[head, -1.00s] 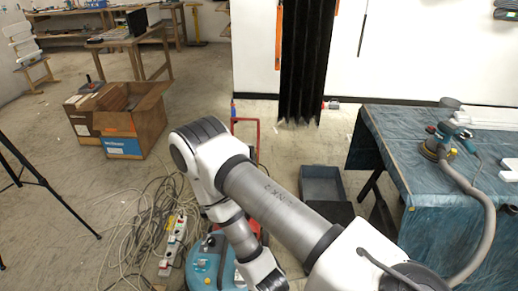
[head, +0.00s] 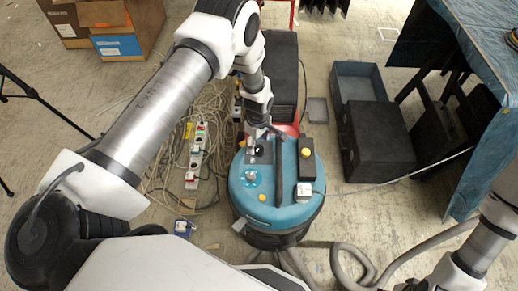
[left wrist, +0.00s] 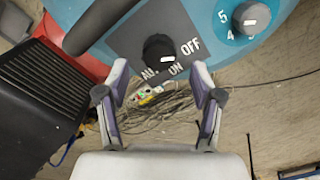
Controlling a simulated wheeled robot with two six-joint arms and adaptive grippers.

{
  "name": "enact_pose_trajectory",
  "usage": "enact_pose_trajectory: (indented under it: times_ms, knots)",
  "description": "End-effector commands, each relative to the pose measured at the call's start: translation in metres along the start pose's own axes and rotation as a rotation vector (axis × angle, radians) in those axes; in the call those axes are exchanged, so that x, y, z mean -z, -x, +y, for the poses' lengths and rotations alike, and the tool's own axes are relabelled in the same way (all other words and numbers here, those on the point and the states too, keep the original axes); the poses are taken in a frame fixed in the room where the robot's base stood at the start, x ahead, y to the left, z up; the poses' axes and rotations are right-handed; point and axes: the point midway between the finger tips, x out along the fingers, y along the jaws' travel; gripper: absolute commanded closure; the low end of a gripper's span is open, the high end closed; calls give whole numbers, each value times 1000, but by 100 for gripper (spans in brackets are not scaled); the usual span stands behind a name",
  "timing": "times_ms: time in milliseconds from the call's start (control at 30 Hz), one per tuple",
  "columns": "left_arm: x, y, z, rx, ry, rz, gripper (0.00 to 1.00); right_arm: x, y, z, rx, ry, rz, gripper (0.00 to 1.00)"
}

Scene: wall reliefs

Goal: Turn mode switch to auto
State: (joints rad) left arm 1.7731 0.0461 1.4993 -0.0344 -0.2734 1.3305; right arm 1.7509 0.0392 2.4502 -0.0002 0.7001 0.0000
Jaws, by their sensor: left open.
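The mode switch is a black knob (left wrist: 158,50) on a dark grey panel (left wrist: 128,42) with the labels OFF, ON and a partly hidden "AU". A pale mark shows on the knob; I cannot tell exactly which label it points at. The panel is on the blue top of a vacuum cleaner (head: 236,196), and the knob shows small in the head view (head: 259,149). My left gripper (left wrist: 160,72) is open, its two fingers on either side below the knob, with nothing between them. In the head view the left gripper (head: 268,131) is at the panel's far edge.
A numbered dial (left wrist: 250,17) is beside the panel. A black box with a yellow button (head: 306,160) is on the vacuum's right. Cables and a power strip (head: 197,155) lie left. Black cases (head: 376,140) stand right, and a grey hose (head: 410,255) runs in front.

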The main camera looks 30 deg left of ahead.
Motion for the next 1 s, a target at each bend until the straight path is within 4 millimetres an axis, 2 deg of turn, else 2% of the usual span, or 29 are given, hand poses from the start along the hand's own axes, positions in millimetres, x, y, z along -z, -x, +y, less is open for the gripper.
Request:
enact_pose_trajectory:
  times_ms: [100,200,467,500,633,1000]
  knots:
    - [0,-23,-1,1,-2,0,34,0,-2,0,0,-1,0,36]
    - [0,-32,-1,0,-2,0,34,0,-2,0,0,-1,0,36]
    - [0,-35,0,0,-2,0,34,0,-2,0,0,-1,-1,36]
    - [0,-35,0,0,-2,0,48,0,-2,0,0,-1,-1,36]
    - [0,-35,-1,0,-3,0,94,0,-2,0,0,-1,-1,36]
    - [0,-35,-1,0,-24,0,94,0,-4,0,0,-1,-1,36]
